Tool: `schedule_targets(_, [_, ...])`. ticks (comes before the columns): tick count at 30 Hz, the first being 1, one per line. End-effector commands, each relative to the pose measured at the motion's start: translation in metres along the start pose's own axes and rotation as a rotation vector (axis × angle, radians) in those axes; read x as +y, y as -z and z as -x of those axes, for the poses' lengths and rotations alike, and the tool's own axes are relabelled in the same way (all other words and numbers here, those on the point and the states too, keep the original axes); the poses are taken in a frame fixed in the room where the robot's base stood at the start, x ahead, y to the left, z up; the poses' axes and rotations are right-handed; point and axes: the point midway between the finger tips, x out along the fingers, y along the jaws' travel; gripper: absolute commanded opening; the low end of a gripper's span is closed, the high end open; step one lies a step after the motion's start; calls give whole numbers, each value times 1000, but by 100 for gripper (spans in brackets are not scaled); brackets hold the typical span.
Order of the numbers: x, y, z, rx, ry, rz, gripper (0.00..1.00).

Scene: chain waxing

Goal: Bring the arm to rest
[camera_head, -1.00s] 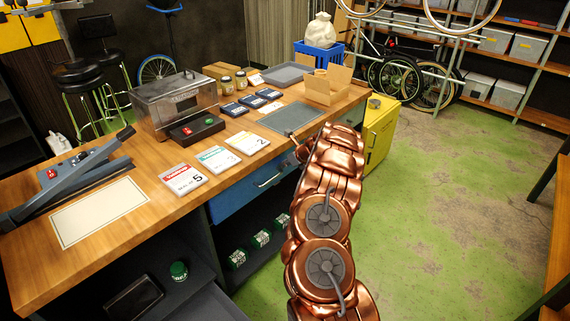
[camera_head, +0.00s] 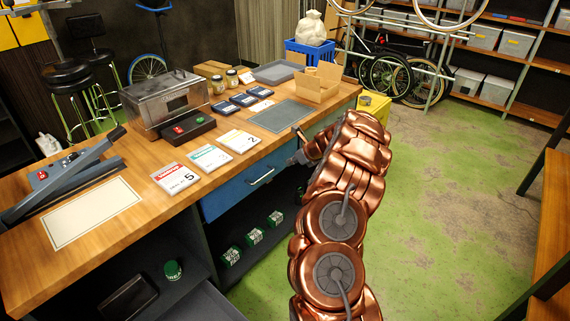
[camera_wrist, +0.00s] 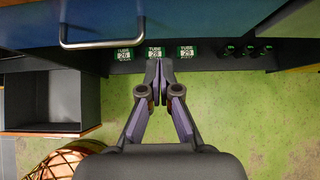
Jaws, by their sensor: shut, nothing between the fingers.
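My copper arm (camera_head: 345,190) rises at the front right, bent at the elbow. My gripper (camera_wrist: 158,82) is shut and empty, its fingertips together in the wrist view. In the head view its small grey end shows beside the workbench (camera_head: 90,245), in front of the blue drawer (camera_head: 232,196), with the arm partly covering it. In the wrist view the fingers point toward the shelf under the drawer. They appear just in front of the middle green tube box (camera_wrist: 155,53); whether they touch it I cannot tell.
The drawer's metal handle (camera_wrist: 100,44) juts out near the gripper. An open dark drawer (camera_wrist: 42,100) stands out at the left in the wrist view. Cards, a metal box (camera_head: 168,100) and an open carton (camera_head: 317,82) are on the bench. Green floor (camera_head: 440,200) at the right is clear.

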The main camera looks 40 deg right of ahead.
Motion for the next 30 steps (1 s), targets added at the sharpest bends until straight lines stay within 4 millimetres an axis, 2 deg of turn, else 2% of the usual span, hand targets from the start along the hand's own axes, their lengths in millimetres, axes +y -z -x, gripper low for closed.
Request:
schedule_targets(3, [-1,0,17,-1,1,-2,0])
schedule_targets(10, [0,0,40,0,-1,-2,0])
schedule_targets(23, [2,0,49,1,-5,3,0])
schedule_targets(26, [14,-11,50,-1,-24,41,0])
schedule_targets(29, [45,-35,56,-7,-73,142,0])
schedule_targets(30, [63,-46,59,-8,-102,197,0])
